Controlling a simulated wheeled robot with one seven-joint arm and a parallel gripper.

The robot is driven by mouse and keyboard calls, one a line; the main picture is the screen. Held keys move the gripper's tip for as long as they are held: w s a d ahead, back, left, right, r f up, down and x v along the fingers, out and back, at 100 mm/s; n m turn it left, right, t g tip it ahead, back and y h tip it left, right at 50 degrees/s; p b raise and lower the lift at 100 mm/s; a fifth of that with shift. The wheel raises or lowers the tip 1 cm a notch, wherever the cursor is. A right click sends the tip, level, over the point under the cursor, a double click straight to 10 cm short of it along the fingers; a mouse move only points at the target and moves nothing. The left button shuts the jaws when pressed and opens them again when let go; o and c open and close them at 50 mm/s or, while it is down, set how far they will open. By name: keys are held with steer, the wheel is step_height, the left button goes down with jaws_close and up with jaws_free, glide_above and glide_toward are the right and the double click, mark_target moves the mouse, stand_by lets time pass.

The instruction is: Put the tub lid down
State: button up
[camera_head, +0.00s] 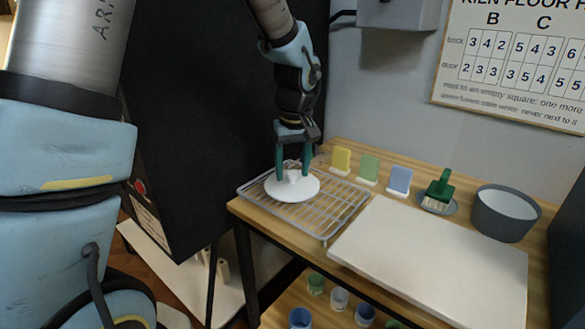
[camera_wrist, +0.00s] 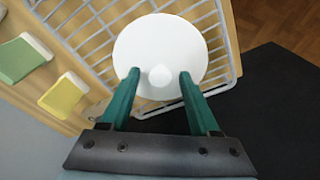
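The tub lid (camera_head: 275,190) is a round white disc with a small knob. It looks to lie flat, knob up, on the left part of the wire rack (camera_head: 338,212). In the wrist view the lid (camera_wrist: 160,45) covers part of the rack's bars. My gripper (camera_head: 293,176) is right above the lid, pointing down. Its two green fingers are open on either side of the knob, with a gap on both sides in the wrist view (camera_wrist: 158,76). Whether the fingertips touch the lid's top cannot be told.
A grey tub (camera_head: 503,214) stands at the back right beside a green brush (camera_head: 439,188). Yellow (camera_head: 341,160), green (camera_head: 369,168) and blue (camera_head: 399,180) tiles stand behind the rack. A white board (camera_head: 430,260) lies to the right. A black cabinet (camera_head: 210,110) stands left. Cups sit on a lower shelf.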

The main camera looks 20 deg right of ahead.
mark_target(294, 187)
steer(key=shift+r, duration=0.1)
step_height(294, 187, up, 12)
steer(key=s+b, duration=0.1)
steer(key=w+a+f, duration=0.1)
steer(key=a+f, duration=0.3)
steer(key=a, duration=0.4)
steer(key=w+a+f, duration=0.1)
steer(key=a+f, duration=0.2)
steer(key=a, duration=0.6)
steer(key=s+a+f, duration=0.2)
steer(key=a, duration=0.4)
steer(key=s+a+f, duration=0.2)
steer(key=a+f, duration=0.1)
steer(key=a, duration=0.4)
steer(key=shift+s+f, duration=0.25)
steer(key=shift+s, duration=0.15)
